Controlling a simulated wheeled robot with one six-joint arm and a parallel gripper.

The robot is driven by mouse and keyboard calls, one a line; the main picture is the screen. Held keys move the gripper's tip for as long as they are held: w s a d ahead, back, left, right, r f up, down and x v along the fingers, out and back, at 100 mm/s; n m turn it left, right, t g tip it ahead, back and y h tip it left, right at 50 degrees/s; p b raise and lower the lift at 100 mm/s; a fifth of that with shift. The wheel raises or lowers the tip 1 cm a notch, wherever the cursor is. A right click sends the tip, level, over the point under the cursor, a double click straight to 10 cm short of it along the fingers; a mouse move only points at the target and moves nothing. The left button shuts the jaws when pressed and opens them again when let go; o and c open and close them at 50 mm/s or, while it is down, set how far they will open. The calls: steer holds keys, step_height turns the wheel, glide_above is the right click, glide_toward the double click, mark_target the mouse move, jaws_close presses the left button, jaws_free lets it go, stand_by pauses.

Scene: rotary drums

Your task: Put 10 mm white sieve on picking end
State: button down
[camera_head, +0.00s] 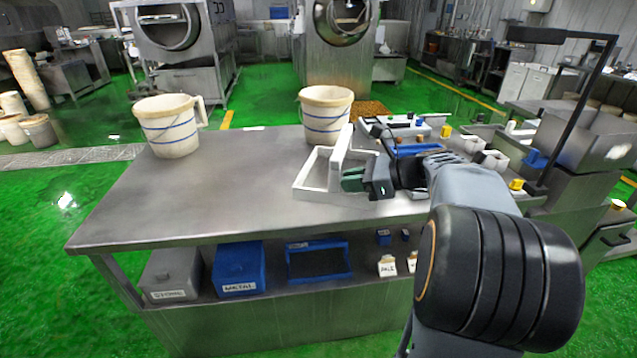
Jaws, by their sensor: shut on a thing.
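A white rectangular frame (308,179), seemingly the sieve, is at the right part of the steel table (225,195), near its front edge. A narrow white piece (341,149) rises steeply from it; I cannot tell whether this is part of the same frame. My gripper (352,180), with green fingertips, reaches in from the right and is shut on the white frame at its right side. My gripper hides part of the frame. I cannot tell whether the frame touches the table, and its mesh size is not readable.
Two white buckets with blue stripes stand at the back left (168,125) and back middle (325,114). Trays with small parts (410,124) crowd the right, near a black lamp post (578,112). The table's left and middle are clear. Labelled bins (239,270) fill the lower shelf.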

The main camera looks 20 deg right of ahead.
steer(key=w+f, duration=0.1)
steer(key=w, duration=0.1)
steer(key=w+d+f, duration=0.1)
steer(key=w, duration=0.2)
steer(key=w+f, duration=0.1)
steer(key=w, duration=0.2)
steer(key=shift+d+f, duration=0.35)
steer(key=shift+d, duration=0.05)
steer(key=w+f, duration=0.1)
steer(key=f, duration=0.2)
steer(key=w+f, duration=0.2)
steer(key=f, duration=0.1)
steer(key=w+d+f+b, duration=0.1)
steer(key=f, duration=0.1)
steer(key=shift+w+d+f, duration=0.1)
steer(key=shift+w+f, duration=0.15)
steer(key=shift+f, duration=0.15)
steer(key=c, duration=1.1)
jaws_free()
steer(key=shift+c, duration=0.2)
